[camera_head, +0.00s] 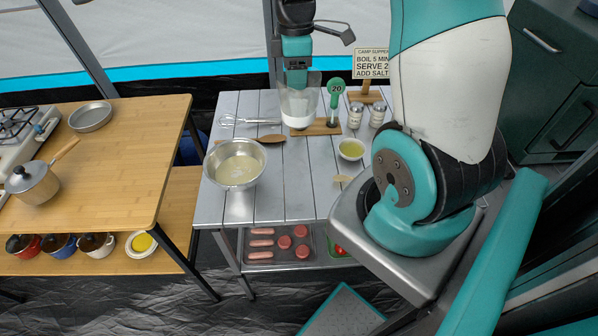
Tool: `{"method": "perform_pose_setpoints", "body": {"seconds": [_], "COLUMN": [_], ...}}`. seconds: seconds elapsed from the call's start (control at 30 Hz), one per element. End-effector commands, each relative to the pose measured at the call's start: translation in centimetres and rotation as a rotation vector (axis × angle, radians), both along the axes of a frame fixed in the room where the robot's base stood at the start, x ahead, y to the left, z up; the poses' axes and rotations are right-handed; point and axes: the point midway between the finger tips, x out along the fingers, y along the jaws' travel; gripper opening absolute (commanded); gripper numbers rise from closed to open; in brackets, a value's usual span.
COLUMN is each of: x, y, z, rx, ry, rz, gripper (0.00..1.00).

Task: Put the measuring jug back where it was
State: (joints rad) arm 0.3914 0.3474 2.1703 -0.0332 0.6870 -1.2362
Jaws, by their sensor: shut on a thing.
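My gripper (298,78) points down over the back of the grey slatted table (300,205). It is shut on the clear measuring jug (298,108), which looks upright. The jug's base overlaps the left part of a small wooden board (322,129) in the picture; I cannot tell whether it touches the board or hangs just above it. The gripper hides the jug's upper part. A green marker with the number 20 (335,88) stands at the board, just right of the jug.
Close by on the table are a whisk (245,120), a wooden spoon (258,140), a steel bowl (236,164), two shakers (366,115), a small bowl of yellow liquid (351,149) and a sign (371,64). The table's front middle is clear. A wooden table (120,150) stands left.

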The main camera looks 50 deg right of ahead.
Motion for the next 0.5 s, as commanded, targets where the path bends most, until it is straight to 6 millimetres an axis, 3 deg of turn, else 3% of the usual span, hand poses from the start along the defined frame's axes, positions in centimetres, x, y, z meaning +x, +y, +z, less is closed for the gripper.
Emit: {"method": "perform_pose_setpoints", "body": {"seconds": [0.17,0.5], "x": [-0.4,-0.3], "y": [0.1,0.1], "z": [-3.1,-12.1], "rx": [0.004,0.003], "ry": [0.009,0.008], "rz": [0.003,0.003], "gripper": [0.0,0.0]}}
